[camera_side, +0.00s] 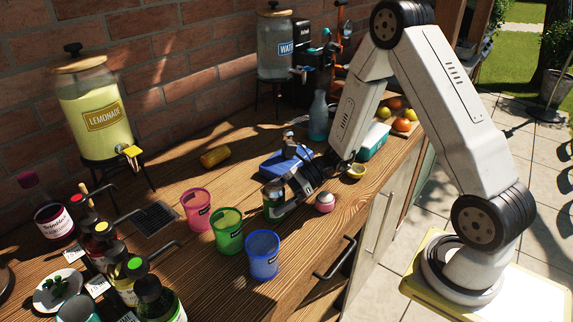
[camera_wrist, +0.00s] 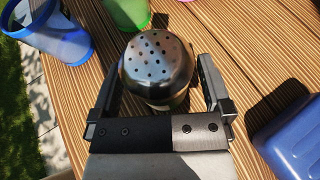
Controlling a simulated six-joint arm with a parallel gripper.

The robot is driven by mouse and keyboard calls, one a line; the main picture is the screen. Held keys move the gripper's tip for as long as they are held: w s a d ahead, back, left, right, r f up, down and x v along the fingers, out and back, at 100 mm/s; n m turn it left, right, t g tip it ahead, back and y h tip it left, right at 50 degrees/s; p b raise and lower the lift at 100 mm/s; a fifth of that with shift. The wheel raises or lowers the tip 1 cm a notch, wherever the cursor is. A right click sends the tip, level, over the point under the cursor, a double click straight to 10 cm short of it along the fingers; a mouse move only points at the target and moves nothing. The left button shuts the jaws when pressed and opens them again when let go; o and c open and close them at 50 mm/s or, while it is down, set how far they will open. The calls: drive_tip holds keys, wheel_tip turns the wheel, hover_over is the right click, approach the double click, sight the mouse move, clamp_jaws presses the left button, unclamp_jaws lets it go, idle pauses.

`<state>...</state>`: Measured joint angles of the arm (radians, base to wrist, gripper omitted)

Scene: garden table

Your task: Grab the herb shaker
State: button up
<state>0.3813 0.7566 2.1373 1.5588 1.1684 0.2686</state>
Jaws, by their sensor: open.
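The herb shaker (camera_wrist: 157,68) has a domed metal top with many holes. In the wrist view it stands between the two fingers of my open gripper (camera_wrist: 158,80), with a finger on each side; I cannot tell whether either touches it. In the side view the shaker (camera_side: 272,193) stands upright on the wooden table, with green on its body, and my gripper (camera_side: 280,203) reaches it low from the right. The gripper hides part of its body there.
Green (camera_side: 229,234), blue (camera_side: 263,258) and pink (camera_side: 196,210) cups stand left of and in front of the shaker. A blue container (camera_side: 283,164) is behind my gripper. A small pink-and-white item (camera_side: 324,202) is to the right. Bottles crowd the left front.

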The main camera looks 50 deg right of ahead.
drive_tip(key=shift+a, duration=0.2)
idle(0.4)
drive_tip(key=c, duration=1.2)
drive_tip(key=shift+w+r, duration=0.1)
drive_tip(key=shift+c, duration=0.2)
drive_tip(key=shift+r, duration=4.85)
